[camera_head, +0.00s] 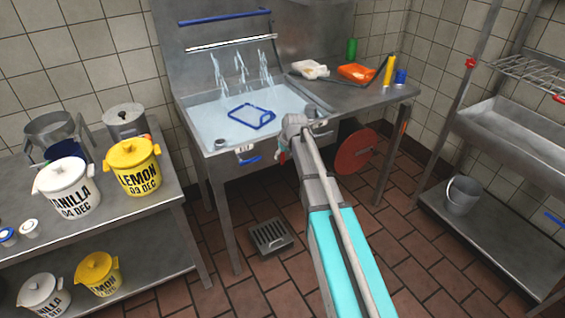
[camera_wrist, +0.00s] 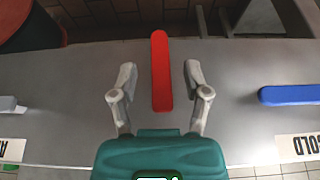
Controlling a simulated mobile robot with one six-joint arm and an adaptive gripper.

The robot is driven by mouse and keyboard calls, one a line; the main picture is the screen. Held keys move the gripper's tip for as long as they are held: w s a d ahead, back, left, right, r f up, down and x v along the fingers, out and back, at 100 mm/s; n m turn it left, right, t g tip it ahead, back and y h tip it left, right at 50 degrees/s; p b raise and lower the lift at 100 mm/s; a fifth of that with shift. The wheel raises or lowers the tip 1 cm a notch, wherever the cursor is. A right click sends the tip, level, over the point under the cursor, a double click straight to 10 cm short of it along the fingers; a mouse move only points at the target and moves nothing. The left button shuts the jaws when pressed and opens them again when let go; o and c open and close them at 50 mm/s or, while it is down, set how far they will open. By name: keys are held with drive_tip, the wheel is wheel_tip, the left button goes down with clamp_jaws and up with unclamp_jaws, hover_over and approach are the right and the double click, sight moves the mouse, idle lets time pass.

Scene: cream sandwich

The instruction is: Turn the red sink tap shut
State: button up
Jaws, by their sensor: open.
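The red sink tap (camera_wrist: 161,72) shows in the wrist view as a long red lever, pointing up and down in the picture, against the grey metal front of the sink. My gripper (camera_wrist: 160,80) is open, with one finger on each side of the red lever and a visible gap on both sides. Whether the lever lies at the depth of the fingertips I cannot tell. In the head view my arm hides most of the gripper and the red tap at the front of the sink (camera_head: 206,125). Water jets rise in the filled basin.
A blue tap lever (camera_wrist: 290,94) lies sideways to the right, above a partly seen "OLD" label (camera_wrist: 299,147). It also shows in the head view (camera_head: 249,160). A red round disc (camera_head: 355,152) stands below the counter. A tub table (camera_head: 180,188) is at left, shelves at right.

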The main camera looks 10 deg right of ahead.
drive_tip(key=shift+b+x, duration=0.85)
drive_tip(key=shift+x, duration=0.35)
clamp_jaws()
